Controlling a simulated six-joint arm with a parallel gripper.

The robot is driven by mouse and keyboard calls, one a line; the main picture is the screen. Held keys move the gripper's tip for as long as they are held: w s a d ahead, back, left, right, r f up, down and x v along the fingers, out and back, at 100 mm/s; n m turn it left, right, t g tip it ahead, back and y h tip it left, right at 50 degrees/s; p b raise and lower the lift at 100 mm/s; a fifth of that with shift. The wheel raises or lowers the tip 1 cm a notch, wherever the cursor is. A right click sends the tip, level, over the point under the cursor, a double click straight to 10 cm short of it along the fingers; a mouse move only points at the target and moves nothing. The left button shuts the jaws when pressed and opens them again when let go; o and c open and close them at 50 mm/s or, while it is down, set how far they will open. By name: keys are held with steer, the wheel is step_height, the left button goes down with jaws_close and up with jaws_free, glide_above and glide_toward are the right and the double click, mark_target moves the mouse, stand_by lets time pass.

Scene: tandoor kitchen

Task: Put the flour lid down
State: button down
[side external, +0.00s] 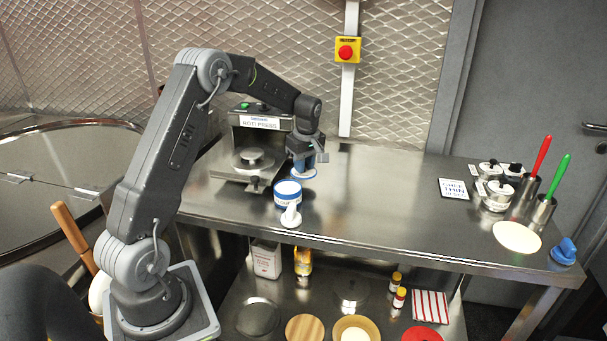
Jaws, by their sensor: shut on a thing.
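The flour lid is a flat blue disc (302,174) under my gripper (308,161). My gripper points down and is shut on the lid, at the middle of the counter just behind and right of the flour tub. I cannot tell whether the lid touches the counter or hangs slightly above it. The flour tub (287,199) is white with a blue band and a label. It stands upright on the steel counter (390,206), and its top looks white and open.
A white knobbed tool (291,216) stands in front of the tub. The roti press (249,160) is at left. Small lidded jars (497,197), a sign (453,189), a flat round bread (517,237) and a blue object (564,251) are at right. The counter's middle right is clear.

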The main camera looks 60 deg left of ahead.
steer(key=shift+f, duration=1.7)
steer(key=shift+f, duration=0.15)
steer(key=c, duration=1)
jaws_free()
